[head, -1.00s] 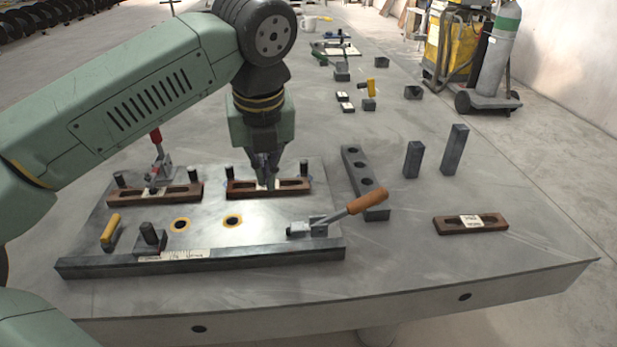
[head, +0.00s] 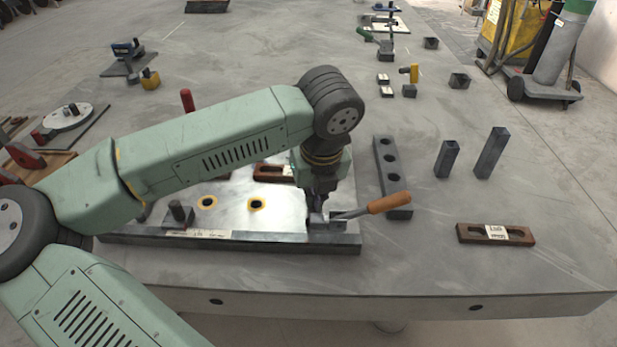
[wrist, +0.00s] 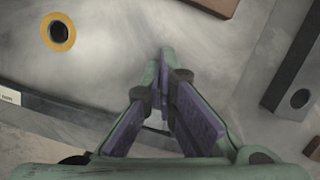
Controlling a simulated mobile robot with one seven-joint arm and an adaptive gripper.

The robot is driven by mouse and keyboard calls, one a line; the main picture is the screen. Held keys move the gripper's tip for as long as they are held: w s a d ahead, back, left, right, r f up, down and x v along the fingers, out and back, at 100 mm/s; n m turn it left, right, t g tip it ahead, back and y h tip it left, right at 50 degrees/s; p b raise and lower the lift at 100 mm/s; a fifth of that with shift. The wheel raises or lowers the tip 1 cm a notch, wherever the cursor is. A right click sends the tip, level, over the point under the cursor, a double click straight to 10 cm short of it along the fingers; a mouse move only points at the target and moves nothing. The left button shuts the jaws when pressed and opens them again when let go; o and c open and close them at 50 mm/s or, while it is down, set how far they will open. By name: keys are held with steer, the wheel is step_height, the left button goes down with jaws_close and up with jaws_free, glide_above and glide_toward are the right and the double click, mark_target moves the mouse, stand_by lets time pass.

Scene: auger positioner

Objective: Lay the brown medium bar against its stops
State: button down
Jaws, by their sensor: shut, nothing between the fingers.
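A brown slotted bar with a pale label (head: 272,173) lies at the back of the fixture plate (head: 240,243), partly hidden by my arm; its edge shows at the top of the wrist view (wrist: 212,4). Another brown slotted bar (head: 496,234) lies on the table at the right. The labels are too small to read, so I cannot tell which is medium. My gripper (head: 318,208) is shut and empty, pointing down at the plate's front right, by the orange-handled clamp (head: 388,202). Its fingertips meet in the wrist view (wrist: 164,55). The stops behind my arm are hidden.
A grey block with holes (head: 391,168) lies right of the plate. Two dark upright blocks (head: 447,158) (head: 491,152) stand farther right. The table between the holed block and right-hand bar is clear.

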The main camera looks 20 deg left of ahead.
steer(key=shift+w+a+f+p, duration=0.1)
steer(key=shift+w+a+p, duration=0.45)
steer(key=shift+w, duration=0.3)
steer(key=shift+w+a+f+p, duration=0.1)
steer(key=shift+w+a+p, duration=0.2)
steer(key=shift+w+a, duration=0.45)
steer(key=shift+w+d, duration=0.1)
steer(key=shift+d, duration=0.05)
steer(key=b, duration=0.1)
steer(key=w+b, duration=0.1)
steer(key=shift+a+f+b, duration=0.25)
steer(key=shift+a+b, duration=0.05)
steer(key=shift+w+a+r, duration=0.1)
steer(key=shift+a+r, duration=0.05)
steer(key=shift+r, duration=0.25)
steer(key=shift+f, duration=0.1)
